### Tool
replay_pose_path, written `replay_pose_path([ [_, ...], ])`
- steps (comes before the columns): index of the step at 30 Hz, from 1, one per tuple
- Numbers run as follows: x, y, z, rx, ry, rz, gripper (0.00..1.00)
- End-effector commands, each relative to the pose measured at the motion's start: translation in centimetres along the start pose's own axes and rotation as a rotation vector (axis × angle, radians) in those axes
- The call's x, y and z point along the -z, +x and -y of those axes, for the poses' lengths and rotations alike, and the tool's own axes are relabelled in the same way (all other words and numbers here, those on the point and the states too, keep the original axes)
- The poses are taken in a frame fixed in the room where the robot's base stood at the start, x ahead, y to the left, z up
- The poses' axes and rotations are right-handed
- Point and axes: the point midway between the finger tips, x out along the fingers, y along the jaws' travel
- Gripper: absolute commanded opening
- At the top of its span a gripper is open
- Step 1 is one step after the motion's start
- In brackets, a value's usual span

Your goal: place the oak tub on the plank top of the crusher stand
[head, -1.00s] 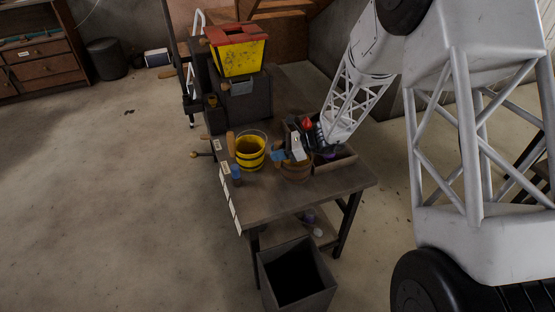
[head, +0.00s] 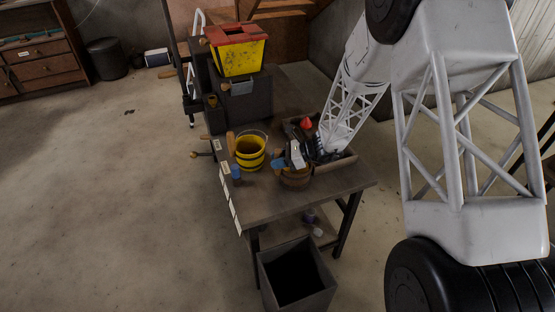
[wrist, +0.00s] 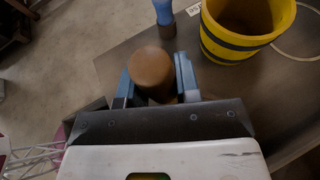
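The brown wooden tub (head: 296,180) stands on the dark workbench, right of the yellow bucket, partly hidden by my gripper. My gripper (head: 279,168) is low at the tub's left side. In the wrist view, the blue fingers of my gripper (wrist: 154,84) stand apart on both sides of a rounded brown part (wrist: 152,66), which looks like a wooden grip of the tub. I cannot tell whether they press on it. The likely crusher is the yellow hopper with a red top (head: 238,52) on a dark box (head: 246,104); I cannot make out its plank top.
An open bin (head: 296,275) stands below.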

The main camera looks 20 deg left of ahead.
Motion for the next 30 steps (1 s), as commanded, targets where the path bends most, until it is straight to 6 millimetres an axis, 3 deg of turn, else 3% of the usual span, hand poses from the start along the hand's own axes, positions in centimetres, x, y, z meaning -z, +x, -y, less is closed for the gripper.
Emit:
replay_pose_path([
  [1,0.0,0.0,0.0,0.000,0.000,0.000,0.36],
  [5,0.0,0.0,0.0,0.000,0.000,0.000,0.56],
  [19,-0.3,-0.4,0.0,0.001,-0.001,0.000,0.56],
  [30,-0.3,-4.7,0.1,0.003,0.000,-0.001,0.56],
])
